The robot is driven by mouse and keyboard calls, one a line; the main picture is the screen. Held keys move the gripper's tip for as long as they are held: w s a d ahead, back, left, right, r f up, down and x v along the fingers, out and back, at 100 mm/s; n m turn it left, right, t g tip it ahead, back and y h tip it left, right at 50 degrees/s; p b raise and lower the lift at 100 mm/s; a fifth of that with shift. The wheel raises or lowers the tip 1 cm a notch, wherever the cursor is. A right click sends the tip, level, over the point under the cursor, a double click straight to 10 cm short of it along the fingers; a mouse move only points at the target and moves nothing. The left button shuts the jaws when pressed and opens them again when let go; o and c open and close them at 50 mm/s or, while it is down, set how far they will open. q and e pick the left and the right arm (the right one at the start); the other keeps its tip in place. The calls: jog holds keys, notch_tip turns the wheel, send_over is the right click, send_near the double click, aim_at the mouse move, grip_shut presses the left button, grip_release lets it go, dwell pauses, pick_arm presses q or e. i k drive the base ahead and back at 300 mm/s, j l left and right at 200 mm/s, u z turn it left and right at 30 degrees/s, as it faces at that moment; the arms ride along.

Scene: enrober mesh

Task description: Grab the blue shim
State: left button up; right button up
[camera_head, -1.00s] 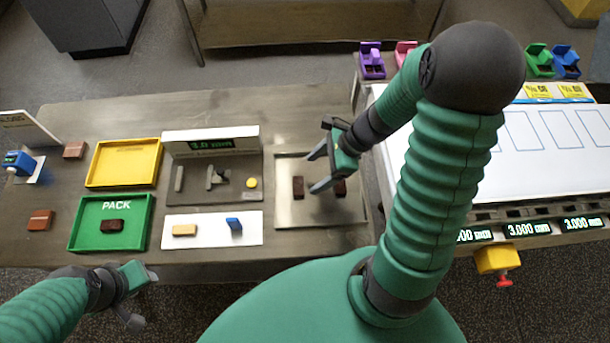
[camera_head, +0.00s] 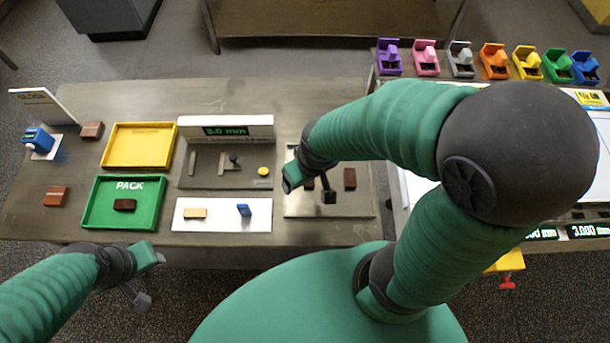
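The blue shim (camera_head: 243,210) is a small upright blue piece on the right half of a white mat (camera_head: 222,223). A tan block (camera_head: 195,213) lies to its left on the same mat. My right gripper (camera_head: 308,187) is above the left part of the metal tray, to the right of the shim and apart from it. It looks open, with nothing seen between its fingers. My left gripper (camera_head: 150,277) is in front of the table's near edge at lower left, open and empty.
A grey gauge fixture (camera_head: 225,130) reading 3.0 mm stands behind the mat. The green PACK tray (camera_head: 90,215) and yellow tray (camera_head: 138,146) are left. Brown blocks lie on the metal tray (camera_head: 300,212). Coloured dispensers, including purple (camera_head: 389,57), line the back right.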

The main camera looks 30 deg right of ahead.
aim_at(245, 211)
jog(key=i+j+z, duration=0.1)
jog(key=j+z, duration=0.25)
jog(key=j, duration=0.15)
jog(key=i+j+z, duration=0.1)
jog(key=j+z, duration=0.65)
jog(key=j, duration=0.25)
jog(key=k, duration=0.05)
